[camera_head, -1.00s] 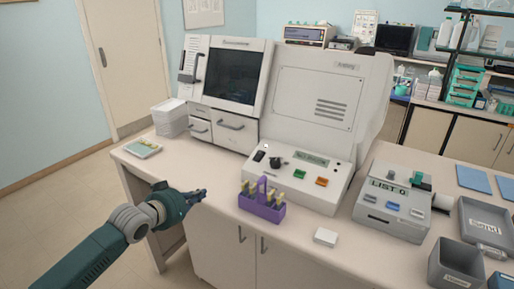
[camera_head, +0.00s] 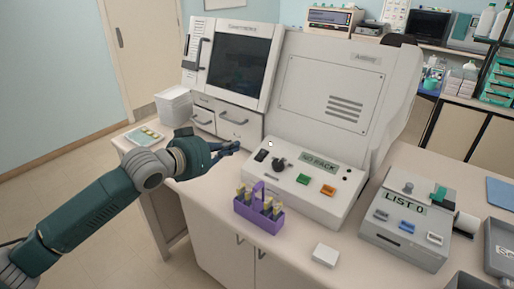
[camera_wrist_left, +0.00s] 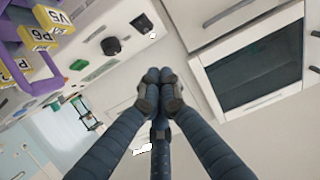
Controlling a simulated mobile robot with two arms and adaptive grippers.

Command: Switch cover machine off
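The cover machine (camera_head: 335,85) is a large pale unit with a sloped front panel and a display reading "NO RACK". A black rocker switch (camera_head: 261,155) sits at the panel's left end, beside a round black knob (camera_head: 279,165). The left wrist view also shows the switch (camera_wrist_left: 142,23) and knob (camera_wrist_left: 110,46). I cannot tell the switch's position. My left gripper (camera_head: 234,147) is left of the switch, apart from it. Its fingertips (camera_wrist_left: 160,76) are together in the left wrist view, with nothing visible between them. My right gripper is not in view.
A purple rack (camera_head: 258,213) with yellow-labelled slides stands before the panel, close to my left arm. Green (camera_head: 303,178) and orange (camera_head: 328,190) buttons are right of the knob. A screened machine (camera_head: 238,65) stands left. A small white box (camera_head: 325,255) lies near the front edge.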

